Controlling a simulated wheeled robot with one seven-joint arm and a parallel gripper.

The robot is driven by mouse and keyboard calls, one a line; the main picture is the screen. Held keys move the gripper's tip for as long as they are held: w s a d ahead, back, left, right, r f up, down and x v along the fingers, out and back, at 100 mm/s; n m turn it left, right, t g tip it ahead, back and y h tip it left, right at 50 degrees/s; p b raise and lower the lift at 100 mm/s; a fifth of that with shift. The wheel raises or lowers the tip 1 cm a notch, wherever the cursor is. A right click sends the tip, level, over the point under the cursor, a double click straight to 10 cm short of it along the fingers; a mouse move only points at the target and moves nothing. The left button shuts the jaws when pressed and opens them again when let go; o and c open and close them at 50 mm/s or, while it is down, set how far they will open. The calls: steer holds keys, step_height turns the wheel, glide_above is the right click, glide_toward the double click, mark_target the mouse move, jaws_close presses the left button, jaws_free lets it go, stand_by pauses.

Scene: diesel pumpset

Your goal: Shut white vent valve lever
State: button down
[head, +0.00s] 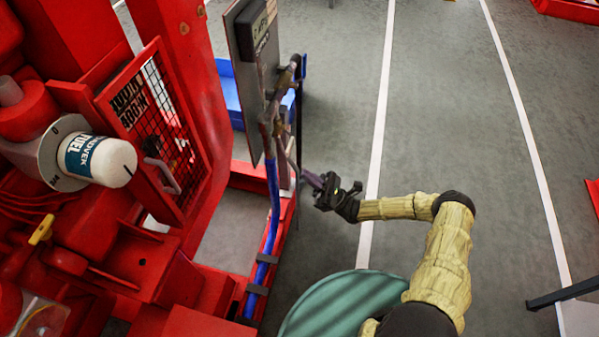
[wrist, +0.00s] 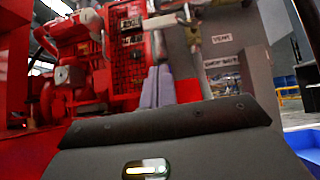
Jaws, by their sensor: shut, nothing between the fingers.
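My gripper (head: 310,179) is shut and empty, its fingertips pointing left toward the pipework on the upright panel (head: 243,90) in the head view. In the wrist view its two grey-purple fingers (wrist: 158,85) stand side by side, pressed together. A thin pale bar (head: 292,160), possibly the white lever, hangs just left of the fingertips in the head view; I cannot tell whether they touch. In the wrist view a pale, blurred bar (wrist: 165,20) lies above the fingers, near a VENT label (wrist: 221,38). The lever's exact position is unclear.
Red pumpset machinery (head: 170,60) with a mesh guard (head: 165,125) and a white fuel filter (head: 100,160) fills the left. Grey floor is open to the right.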

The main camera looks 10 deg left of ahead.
steer(key=b+v, duration=0.2)
steer(key=v, duration=0.3)
stand_by(0.4)
